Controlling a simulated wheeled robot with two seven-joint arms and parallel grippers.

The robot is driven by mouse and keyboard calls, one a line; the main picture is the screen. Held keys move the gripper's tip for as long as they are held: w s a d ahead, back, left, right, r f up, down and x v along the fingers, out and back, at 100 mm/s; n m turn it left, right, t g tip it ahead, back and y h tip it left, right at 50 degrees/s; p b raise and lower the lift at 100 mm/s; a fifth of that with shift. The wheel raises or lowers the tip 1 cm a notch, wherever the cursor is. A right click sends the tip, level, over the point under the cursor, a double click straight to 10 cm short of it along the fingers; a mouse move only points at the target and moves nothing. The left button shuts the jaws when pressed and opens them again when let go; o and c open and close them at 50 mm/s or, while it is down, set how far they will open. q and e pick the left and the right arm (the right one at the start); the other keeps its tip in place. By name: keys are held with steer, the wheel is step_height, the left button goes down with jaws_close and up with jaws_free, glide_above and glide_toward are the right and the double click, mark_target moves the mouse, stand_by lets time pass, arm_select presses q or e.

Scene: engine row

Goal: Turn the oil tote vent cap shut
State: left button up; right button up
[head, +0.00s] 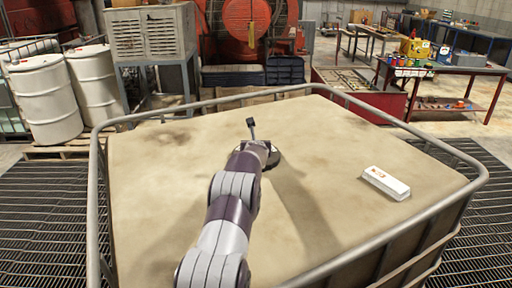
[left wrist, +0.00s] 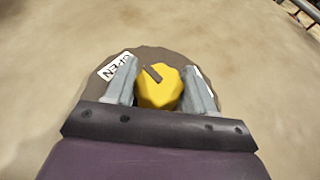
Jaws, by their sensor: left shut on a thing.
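The oil tote (head: 330,215) has a wide beige top with a metal rail around it. In the left wrist view the yellow vent cap (left wrist: 158,90) sits on a dark round base (left wrist: 152,58) and has a dark mark on its top. In the head view my left arm hides the cap, and only part of the dark base (head: 272,155) shows. My right gripper is in neither view.
A white box-like item (head: 385,183) lies on the tote top at the right. The metal rail (head: 480,180) runs around the tote's edge. White drums (head: 45,100) stand behind at the left. The tote top around the cap is clear.

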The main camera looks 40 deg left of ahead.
arm_select(q)
steer(key=shift+f+m+t+h+b, duration=0.2)
steer(key=shift+m+t+h+b, duration=0.4)
steer(key=shift+m+h+b, duration=0.3)
steer(key=shift+r+m+t+h, duration=0.2)
steer(key=shift+m+t+h, duration=0.2)
steer(key=shift+m+h, duration=0.8)
steer(key=m+h+p, duration=0.2)
steer(key=h+p, duration=0.1)
steer(key=shift+r+m+t, duration=0.25)
steer(key=shift+m+t, duration=0.05)
steer(key=shift+m, duration=0.1)
steer(key=shift+f+m+h+p, duration=0.2)
steer(key=shift+m+h+p, duration=0.5)
steer(key=shift+h+p, duration=0.5)
steer(key=o, duration=0.9)
steer(key=shift+o, duration=0.2)
